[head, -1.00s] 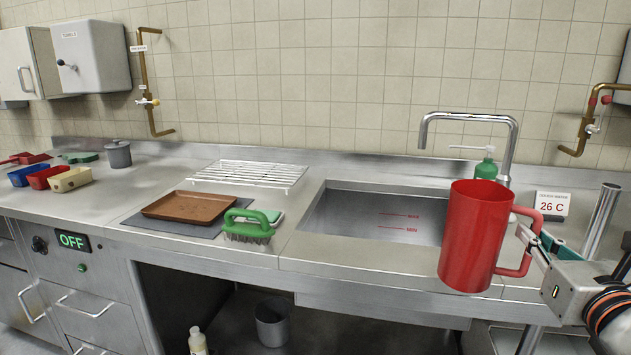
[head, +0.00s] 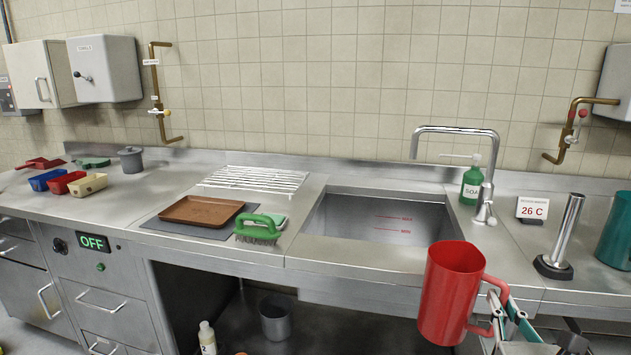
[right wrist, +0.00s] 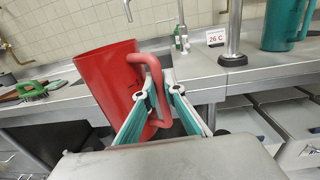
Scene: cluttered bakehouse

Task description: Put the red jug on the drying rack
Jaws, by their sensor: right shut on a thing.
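The red jug (head: 450,292) is in the air in front of the counter's front edge, to the right of the sink, slightly tilted. My right gripper (head: 497,312) is shut on its handle; in the right wrist view the jug (right wrist: 105,85) shows with its handle between the fingers of the gripper (right wrist: 158,92). The drying rack (head: 255,179), a white wire grid, lies on the counter behind and left of the sink and looks empty. My left gripper is not in view.
The sink (head: 350,232) lies between rack and jug, with a tall tap (head: 455,130) and a green soap bottle (head: 471,182) behind. A brown tray (head: 201,211) and green brush (head: 259,228) sit in front of the rack. A steel post (head: 566,230) and teal jug (head: 618,235) stand right.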

